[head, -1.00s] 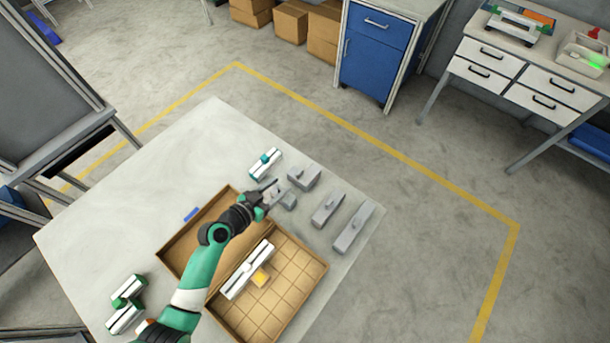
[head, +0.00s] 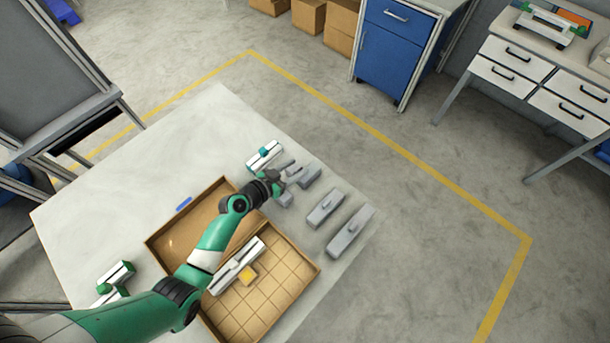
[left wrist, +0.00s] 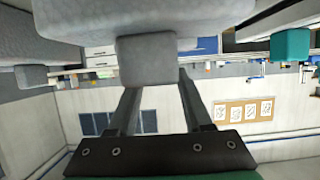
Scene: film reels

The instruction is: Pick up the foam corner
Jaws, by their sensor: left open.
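Several grey foam pieces stand near the table's right edge. The smallest-looking one, the likely foam corner (head: 285,199), lies by my left gripper and is partly hidden by it. Another short grey foam piece (head: 310,177) sits just beyond. My left gripper (head: 287,175) is open over this near pair. In the left wrist view a grey knob (left wrist: 147,60) under a larger grey foam body shows between the fingertips of the left gripper (left wrist: 152,78). I cannot tell whether the fingers touch it. My right gripper is not in view.
Two longer grey foam pieces (head: 325,207) (head: 350,233) stand to the right. A white and teal part (head: 264,155) lies close behind the gripper.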

